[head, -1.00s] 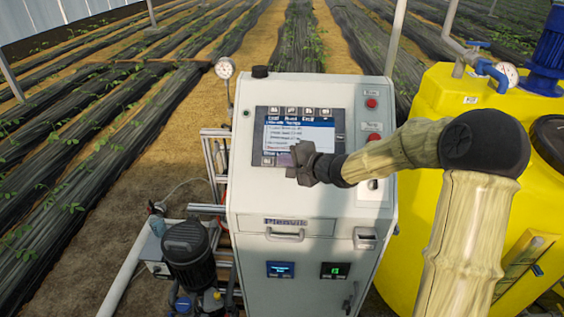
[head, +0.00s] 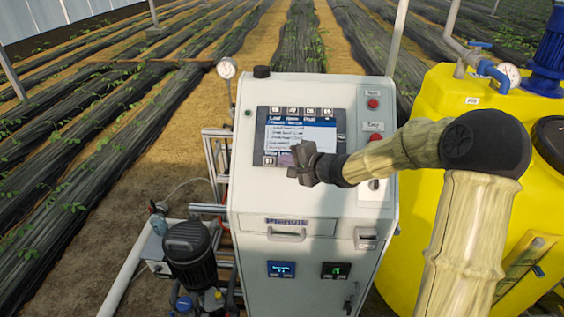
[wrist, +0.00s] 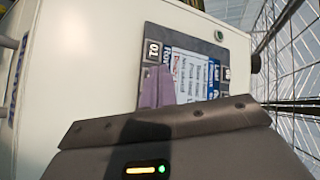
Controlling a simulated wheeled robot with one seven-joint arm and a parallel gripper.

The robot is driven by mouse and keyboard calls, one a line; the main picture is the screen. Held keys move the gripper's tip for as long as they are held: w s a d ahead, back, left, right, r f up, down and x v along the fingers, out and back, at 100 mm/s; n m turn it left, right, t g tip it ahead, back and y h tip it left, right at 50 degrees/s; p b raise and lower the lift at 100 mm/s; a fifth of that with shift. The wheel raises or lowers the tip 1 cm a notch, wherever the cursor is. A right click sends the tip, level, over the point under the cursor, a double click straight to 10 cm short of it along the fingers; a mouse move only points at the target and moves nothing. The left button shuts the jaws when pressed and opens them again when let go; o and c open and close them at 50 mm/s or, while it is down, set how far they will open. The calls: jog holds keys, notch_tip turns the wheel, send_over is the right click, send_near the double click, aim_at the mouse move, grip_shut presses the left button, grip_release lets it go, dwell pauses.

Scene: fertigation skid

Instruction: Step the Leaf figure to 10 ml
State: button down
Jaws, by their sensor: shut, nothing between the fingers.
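The control screen (head: 290,126) is on the sloped top of the white cabinet. It shows a blue header that includes the word "Leaf", a white list, and a row of dark buttons along its top. The figures are too small to read. My gripper (head: 305,160) is shut and empty, in front of the screen's lower right part, hiding some of it. I cannot tell whether it touches the glass.
Two red buttons (head: 373,103) are on the panel right of the screen. A yellow tank (head: 425,95) stands close on the right. A pump (head: 188,255) is at lower left.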

jog(key=shift+w+d, duration=0.15)
dwell(0.3)
jog(key=shift+f, duration=0.1)
jog(key=shift+w+f+p, duration=0.1)
jog(key=shift+p, duration=0.25)
jog(key=shift+w+f, duration=0.15)
